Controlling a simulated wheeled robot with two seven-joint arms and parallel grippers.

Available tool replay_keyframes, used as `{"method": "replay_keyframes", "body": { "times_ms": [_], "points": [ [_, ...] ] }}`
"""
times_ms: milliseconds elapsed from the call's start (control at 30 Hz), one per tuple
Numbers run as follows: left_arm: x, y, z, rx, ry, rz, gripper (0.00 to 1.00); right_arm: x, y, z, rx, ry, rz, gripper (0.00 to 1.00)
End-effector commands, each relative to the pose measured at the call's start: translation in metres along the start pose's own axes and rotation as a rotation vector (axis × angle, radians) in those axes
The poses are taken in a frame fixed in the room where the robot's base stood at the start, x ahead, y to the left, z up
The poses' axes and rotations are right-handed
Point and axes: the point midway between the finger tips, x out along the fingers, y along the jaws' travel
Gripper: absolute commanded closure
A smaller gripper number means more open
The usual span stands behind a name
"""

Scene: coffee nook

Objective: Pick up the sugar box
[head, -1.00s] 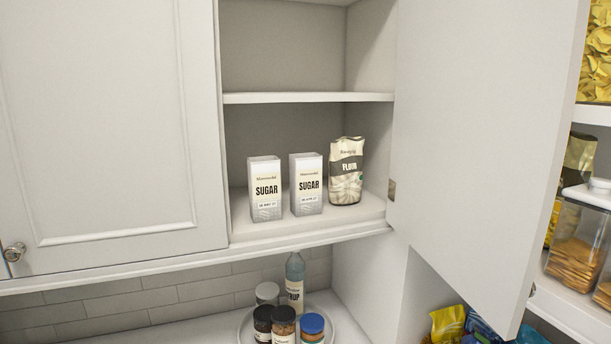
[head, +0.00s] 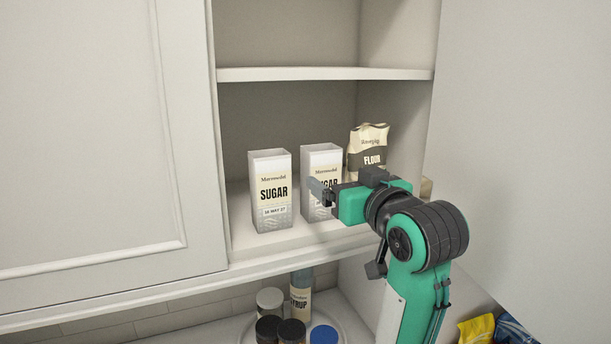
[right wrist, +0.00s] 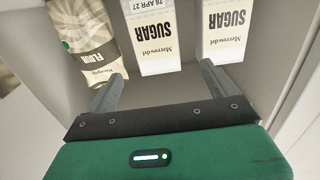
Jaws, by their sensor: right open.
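Two white and grey sugar boxes stand upright on the cabinet's lower shelf. The left sugar box (head: 270,192) shows whole, with a date that looks like 16 May 27. The right sugar box (head: 320,160) is partly hidden by my right gripper (head: 320,190), which is open and in front of it. In the right wrist view, upside down, the box dated 28 Apr 27 (right wrist: 153,38) lies ahead, between the lines of the two open fingers (right wrist: 162,72). The other sugar box (right wrist: 225,30) is at the right there. No box is visibly held. My left gripper is not in view.
A flour bag (head: 369,140) stands right of the boxes, close to my gripper. An upper shelf (head: 320,74) is above, a closed door (head: 90,150) at left and an open door (head: 530,130) at right. Jars and a syrup bottle (head: 301,295) stand below.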

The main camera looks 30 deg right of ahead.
Motion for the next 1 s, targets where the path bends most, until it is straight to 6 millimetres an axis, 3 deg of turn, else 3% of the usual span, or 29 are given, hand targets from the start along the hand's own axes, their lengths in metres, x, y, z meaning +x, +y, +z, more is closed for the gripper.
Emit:
{"method": "replay_keyframes", "body": {
  "times_ms": [100,167,400,500,567,800,1000],
  "points": [
    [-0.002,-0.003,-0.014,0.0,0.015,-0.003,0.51,0.004,0.001,-0.007,0.003,0.012,0.0,0.11],
    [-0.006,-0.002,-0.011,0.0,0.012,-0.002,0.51,0.013,0.001,-0.008,0.004,0.009,0.0,0.11],
    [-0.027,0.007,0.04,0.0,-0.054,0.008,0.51,0.061,0.001,-0.009,0.003,0.007,0.0,0.11],
    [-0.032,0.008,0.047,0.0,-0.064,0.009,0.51,0.075,0.001,-0.009,0.003,0.009,0.0,0.11],
    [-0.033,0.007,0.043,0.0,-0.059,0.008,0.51,0.08,0.001,-0.008,0.003,0.01,0.0,0.11],
    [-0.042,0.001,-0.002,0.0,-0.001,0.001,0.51,0.094,0.002,-0.01,0.002,0.009,0.0,0.11],
    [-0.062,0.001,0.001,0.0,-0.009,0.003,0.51,0.117,0.004,-0.013,0.004,0.008,0.0,0.11]
  ]
}}
